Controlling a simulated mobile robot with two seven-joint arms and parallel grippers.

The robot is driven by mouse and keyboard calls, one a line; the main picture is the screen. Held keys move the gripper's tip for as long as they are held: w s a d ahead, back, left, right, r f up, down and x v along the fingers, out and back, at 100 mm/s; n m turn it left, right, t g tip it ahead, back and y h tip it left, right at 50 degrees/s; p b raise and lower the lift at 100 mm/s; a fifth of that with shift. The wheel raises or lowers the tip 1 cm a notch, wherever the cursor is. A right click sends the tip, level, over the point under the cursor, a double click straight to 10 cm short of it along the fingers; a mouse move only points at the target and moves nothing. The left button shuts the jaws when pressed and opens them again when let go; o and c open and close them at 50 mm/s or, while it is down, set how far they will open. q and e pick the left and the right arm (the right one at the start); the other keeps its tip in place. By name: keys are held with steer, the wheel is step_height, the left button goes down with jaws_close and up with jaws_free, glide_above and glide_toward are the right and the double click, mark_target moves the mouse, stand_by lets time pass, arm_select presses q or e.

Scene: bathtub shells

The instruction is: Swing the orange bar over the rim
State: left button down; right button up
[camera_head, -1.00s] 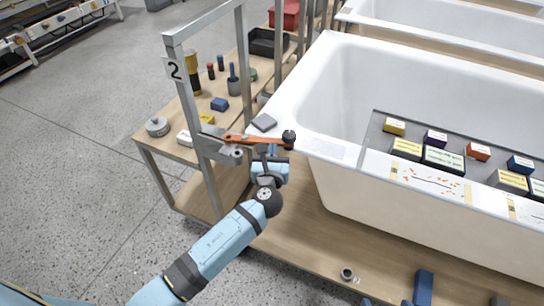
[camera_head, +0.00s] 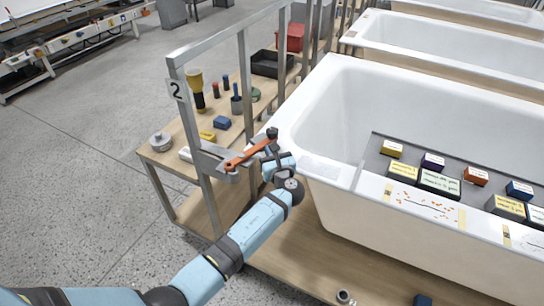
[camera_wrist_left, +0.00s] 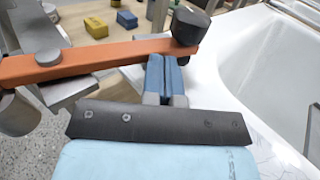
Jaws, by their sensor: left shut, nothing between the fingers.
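The orange bar (camera_head: 247,156) is mounted at its left end on a grey bracket (camera_head: 213,160) on the metal frame. It points up and to the right, with its black knob (camera_head: 272,132) beside the near left corner of the white bathtub's rim (camera_head: 300,115). Whether the knob is above the rim is hard to tell. In the left wrist view the bar (camera_wrist_left: 100,55) crosses the top left and ends at the knob (camera_wrist_left: 190,25). My left gripper (camera_head: 276,150) is shut and empty, its blue fingers (camera_wrist_left: 166,72) close beside the bar near the knob. My right gripper is not in view.
A metal frame post (camera_head: 197,150) marked 2 stands left of the bar. A wooden bench (camera_head: 175,160) behind it holds bottles, small blocks and a black tray (camera_head: 272,64). A grey board (camera_head: 377,150) with labelled boxes lies across the tub.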

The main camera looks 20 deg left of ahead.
arm_select(q)
steer(key=shift+w+a+r, duration=0.1)
steer(key=shift+w+a, duration=0.3)
steer(key=shift+w+a+p, duration=0.35)
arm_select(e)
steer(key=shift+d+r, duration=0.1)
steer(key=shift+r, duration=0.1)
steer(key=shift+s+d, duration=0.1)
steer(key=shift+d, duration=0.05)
